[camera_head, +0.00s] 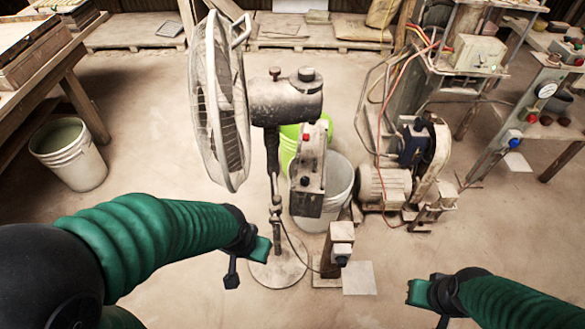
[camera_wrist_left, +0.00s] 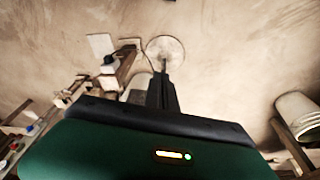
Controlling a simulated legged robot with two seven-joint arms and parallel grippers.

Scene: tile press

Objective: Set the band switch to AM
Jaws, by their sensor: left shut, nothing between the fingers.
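I cannot make out a radio or a band switch marked AM in either view. My left gripper (camera_head: 232,275) hangs at the end of the green left arm, above bare floor left of the fan's round base. It is shut and empty; in the left wrist view its dark fingers (camera_wrist_left: 163,75) point at that base. My right gripper (camera_head: 443,320) is at the lower right, partly cut off by the picture's bottom edge. Its fingers are too small to tell open from shut. Neither gripper touches anything I can see.
A pedestal fan (camera_head: 220,100) stands ahead, with a control box (camera_head: 309,170) beside its pole. A short post (camera_head: 332,258) stands near the fan base (camera_head: 277,268). A white bucket (camera_head: 68,155) is at left. A motor machine (camera_head: 385,185) and a gauge panel (camera_head: 525,115) are at right.

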